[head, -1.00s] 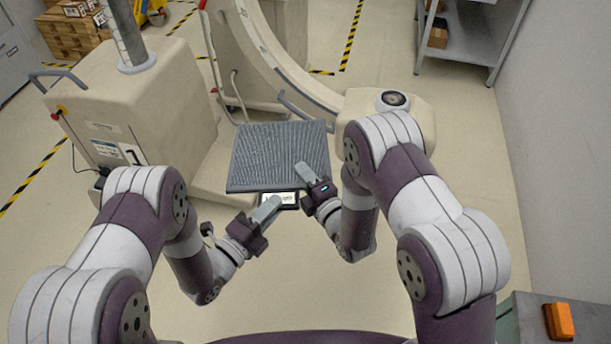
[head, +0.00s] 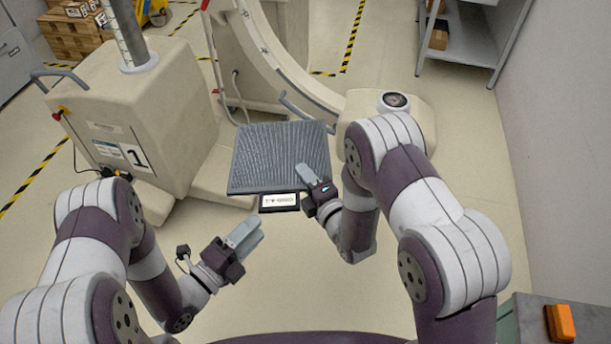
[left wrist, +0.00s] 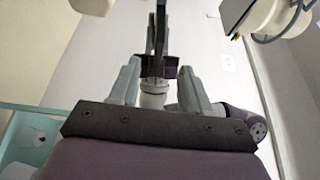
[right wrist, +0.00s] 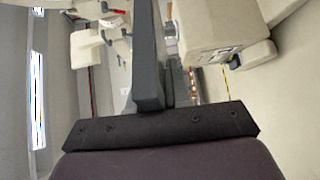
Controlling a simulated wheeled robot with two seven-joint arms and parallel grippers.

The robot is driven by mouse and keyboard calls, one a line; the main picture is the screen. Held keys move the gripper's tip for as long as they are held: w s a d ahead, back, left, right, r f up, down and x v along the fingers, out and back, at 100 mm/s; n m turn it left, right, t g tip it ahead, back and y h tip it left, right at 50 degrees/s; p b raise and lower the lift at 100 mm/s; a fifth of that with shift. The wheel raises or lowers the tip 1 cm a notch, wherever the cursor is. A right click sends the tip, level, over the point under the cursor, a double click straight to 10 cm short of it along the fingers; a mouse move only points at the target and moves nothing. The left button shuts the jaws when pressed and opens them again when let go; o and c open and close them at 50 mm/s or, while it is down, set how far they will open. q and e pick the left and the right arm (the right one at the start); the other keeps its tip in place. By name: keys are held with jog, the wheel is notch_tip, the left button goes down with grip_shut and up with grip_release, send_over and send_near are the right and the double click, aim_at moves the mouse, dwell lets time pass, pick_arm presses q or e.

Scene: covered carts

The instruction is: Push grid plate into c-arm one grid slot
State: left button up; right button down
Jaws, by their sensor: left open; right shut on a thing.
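The grid plate (head: 275,150) is a grey ribbed panel in front of c-arm one, with a dark handle tab (head: 279,202) carrying a white label at its near edge. C-arm one (head: 145,105) is a beige machine marked "1", with a curved arm (head: 275,45) behind the plate. Whether the plate sits in the slot is hidden. My right gripper (head: 306,172) is shut on the plate's near right corner. The plate appears as a dark edge in the right wrist view (right wrist: 147,50). My left gripper (head: 250,234) is open and empty, apart from the tab, to its lower left.
The c-arm's rounded beige housing (head: 415,115) stands right of the plate, partly behind my right arm. A grey shelf rack (head: 465,45) stands at the back right. A cabinet with an orange button (head: 560,322) is at the near right. The floor below the tab is clear.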

aim_at(275, 212)
pick_arm(q)
jog(key=w+d+g+y, duration=0.1)
jog(key=g, duration=0.1)
jog(key=w+d+r+g+y, duration=0.1)
jog(key=g, duration=0.2)
jog(key=w+d+r+g+y, duration=0.1)
jog(key=g, duration=0.1)
jog(key=shift+w+n+g+y, duration=0.3)
jog(key=a+r+n+y, duration=0.2)
jog(key=a+n+y, duration=0.5)
jog(key=a+n, duration=0.3)
jog(key=s+a+r+n+g+y, duration=0.1)
jog(key=s+n+g, duration=0.3)
jog(key=s+n, duration=0.5)
jog(key=n, duration=0.6)
jog(key=shift+s+a+r+n+g, duration=0.2)
jog(key=shift+a+r+n+g, duration=0.1)
jog(key=shift+g, duration=0.1)
